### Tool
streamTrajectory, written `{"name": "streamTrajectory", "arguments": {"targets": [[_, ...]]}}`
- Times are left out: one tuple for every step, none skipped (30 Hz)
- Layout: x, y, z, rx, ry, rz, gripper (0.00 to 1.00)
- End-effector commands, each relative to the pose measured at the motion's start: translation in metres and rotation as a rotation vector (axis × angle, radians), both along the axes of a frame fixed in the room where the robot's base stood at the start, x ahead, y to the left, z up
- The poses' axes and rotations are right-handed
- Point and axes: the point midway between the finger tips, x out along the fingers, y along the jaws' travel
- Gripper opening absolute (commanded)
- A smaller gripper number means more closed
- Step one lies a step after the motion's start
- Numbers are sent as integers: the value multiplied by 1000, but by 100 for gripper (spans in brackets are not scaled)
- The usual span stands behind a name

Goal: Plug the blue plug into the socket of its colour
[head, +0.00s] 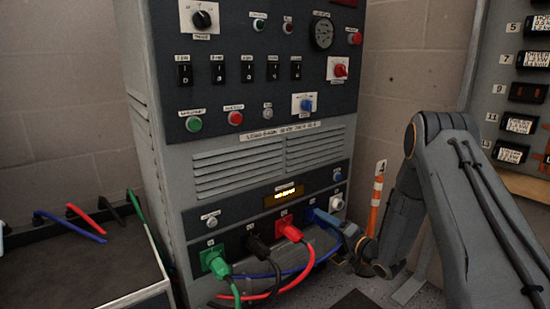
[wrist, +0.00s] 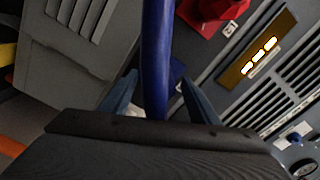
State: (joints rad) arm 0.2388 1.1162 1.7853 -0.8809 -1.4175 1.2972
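The blue plug (head: 324,217) is at the right end of the row of coloured sockets, in front of the blue socket (head: 311,212). It lines up with that socket and appears to touch it, but I cannot tell how deep it sits. My gripper (head: 347,233) comes from the right and is shut on the blue plug. In the wrist view, the fingers of my gripper (wrist: 158,95) stand either side of the plug's thick blue cable (wrist: 157,50), which hides the plug body. A blue patch of the socket (wrist: 178,73) shows beside one fingertip.
Green (head: 215,262), black (head: 257,247) and red (head: 290,230) plugs sit in the sockets to the left, their cables hanging in front. A dark bench (head: 80,265) with leads stands at left. An orange-white post (head: 376,200) stands behind my arm.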

Motion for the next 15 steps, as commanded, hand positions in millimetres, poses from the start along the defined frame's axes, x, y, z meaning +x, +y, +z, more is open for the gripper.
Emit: {"name": "streamTrajectory", "arguments": {"targets": [[0,0,0,0,0,0,55],[0,0,0,0,0,1,55],[0,0,-1,0,2,0,55],[0,0,-1,0,2,0,55],[-1,0,-1,0,2,0,55],[-1,0,-1,0,2,0,55],[-2,-1,-1,-1,2,0,55],[-3,-2,-1,-1,2,0,55],[-4,-3,0,0,2,-1,55],[-6,-4,0,0,2,-1,55],[-7,-6,0,-1,3,-1,55],[-10,-7,0,-1,3,-1,55],[-12,-9,0,-1,3,-3,55],[-13,-10,0,-1,3,-2,55],[-16,-12,0,-2,2,-1,55]]}}
